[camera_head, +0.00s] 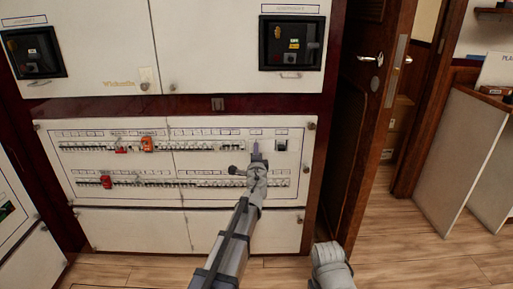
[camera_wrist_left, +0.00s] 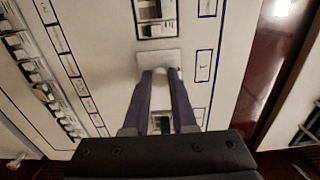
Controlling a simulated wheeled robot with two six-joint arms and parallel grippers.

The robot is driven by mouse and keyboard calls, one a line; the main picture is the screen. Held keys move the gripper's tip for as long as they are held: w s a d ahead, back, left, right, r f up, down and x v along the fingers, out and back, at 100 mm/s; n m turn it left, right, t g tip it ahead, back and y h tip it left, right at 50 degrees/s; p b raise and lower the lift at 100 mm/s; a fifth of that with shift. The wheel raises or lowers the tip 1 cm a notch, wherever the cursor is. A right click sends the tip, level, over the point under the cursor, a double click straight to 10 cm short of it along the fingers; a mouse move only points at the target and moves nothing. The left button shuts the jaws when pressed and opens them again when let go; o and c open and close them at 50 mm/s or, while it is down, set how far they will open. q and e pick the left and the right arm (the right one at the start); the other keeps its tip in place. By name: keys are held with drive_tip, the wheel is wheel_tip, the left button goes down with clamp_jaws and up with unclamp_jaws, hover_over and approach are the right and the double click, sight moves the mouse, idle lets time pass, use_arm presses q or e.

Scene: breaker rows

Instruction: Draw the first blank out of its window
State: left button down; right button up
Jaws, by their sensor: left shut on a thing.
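My left gripper (camera_head: 256,150) reaches up to the right part of the upper breaker row on the white panel (camera_head: 110,197). In the left wrist view, my left gripper (camera_wrist_left: 166,76) is shut on the knob of a pale blank (camera_wrist_left: 145,58). The blank's plate shows beyond the fingertips; whether it sits flush in its window or stands a little out, I cannot tell. In the left wrist view, a dark window with breaker parts (camera_wrist_left: 155,15) lies above the blank. Another dark opening (camera_wrist_left: 162,122) shows between the fingers.
Rows of breakers run across the panel, with an orange device (camera_head: 147,144) and a red one (camera_head: 106,182) at left. A dark wooden door (camera_head: 362,100) stands right of the panel. Open wooden floor (camera_head: 400,262) lies at lower right.

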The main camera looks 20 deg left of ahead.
use_arm(q)
drive_tip(key=shift+s, duration=0.15)
drive_tip(key=shift+v, duration=1.5)
drive_tip(key=shift+s+d, duration=0.1)
drive_tip(key=v, duration=0.6)
drive_tip(key=shift+s, duration=0.4)
drive_tip(key=shift+d+r, duration=0.1)
drive_tip(key=shift+r, duration=0.1)
wheel_tip(320, 180, up, 38)
drive_tip(key=p, duration=3.8)
drive_tip(key=shift+r+p, duration=0.2)
drive_tip(key=shift+p, duration=0.1)
